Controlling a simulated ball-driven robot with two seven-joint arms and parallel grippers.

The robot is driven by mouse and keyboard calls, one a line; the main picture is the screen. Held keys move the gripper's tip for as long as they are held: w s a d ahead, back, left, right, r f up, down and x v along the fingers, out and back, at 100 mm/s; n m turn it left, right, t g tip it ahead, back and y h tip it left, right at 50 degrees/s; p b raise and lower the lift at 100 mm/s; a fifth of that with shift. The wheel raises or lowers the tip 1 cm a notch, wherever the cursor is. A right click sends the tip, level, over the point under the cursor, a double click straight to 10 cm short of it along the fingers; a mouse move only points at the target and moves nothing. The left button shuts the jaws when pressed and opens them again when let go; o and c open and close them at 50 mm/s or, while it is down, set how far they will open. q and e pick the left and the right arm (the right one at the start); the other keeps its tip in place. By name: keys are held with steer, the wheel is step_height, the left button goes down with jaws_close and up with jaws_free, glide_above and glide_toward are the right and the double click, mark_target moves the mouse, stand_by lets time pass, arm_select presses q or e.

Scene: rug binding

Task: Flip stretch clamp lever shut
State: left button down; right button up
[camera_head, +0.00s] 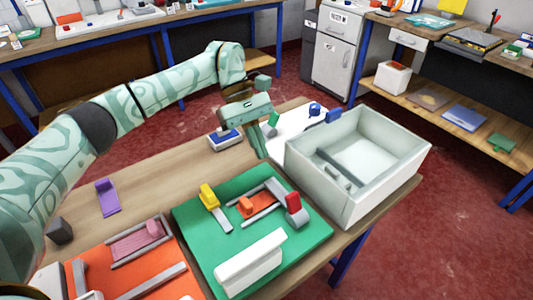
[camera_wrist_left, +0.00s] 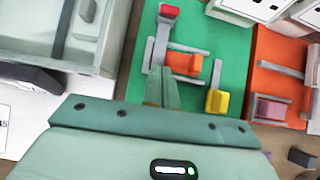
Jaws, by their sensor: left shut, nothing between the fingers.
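A green board (camera_head: 190,217) lies on the wooden table and also shows in the wrist view (camera_wrist_left: 237,37). I cannot tell for certain which part is the stretch clamp lever. My left gripper (camera_head: 259,148) is above the table behind the board, shut and empty. In the wrist view its fingertips (camera_wrist_left: 160,72) appear in front of the rails, with no visible contact. My right gripper is out of view.
A pale open bin (camera_head: 400,148) stands right of the board, close to my left gripper. An orange board (camera_head: 190,283) with rails lies at front left. A purple bracket (camera_head: 107,197) and a dark block (camera_head: 59,231) sit at left.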

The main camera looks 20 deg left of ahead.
mark_target(294, 206)
arm_select(q)
steer(key=x, duration=0.7)
steer(key=shift+s+d+f, duration=0.1)
steer(key=shift+d+f, duration=0.1)
steer(key=d, duration=0.1)
steer(key=s+d+r, duration=0.1)
steer(key=shift+s+d, duration=0.25)
steer(key=shift+d, duration=0.1)
steer(key=shift+s+d+r, duration=0.15)
steer(key=shift+s+d, duration=0.1)
steer(key=shift+d, duration=0.1)
steer(key=shift+r, duration=0.15)
steer(key=shift+s+d+r+t+y+p, duration=0.1)
steer(key=shift+d+t+y+p, duration=0.05)
steer(key=shift+t+y+p, duration=0.2)
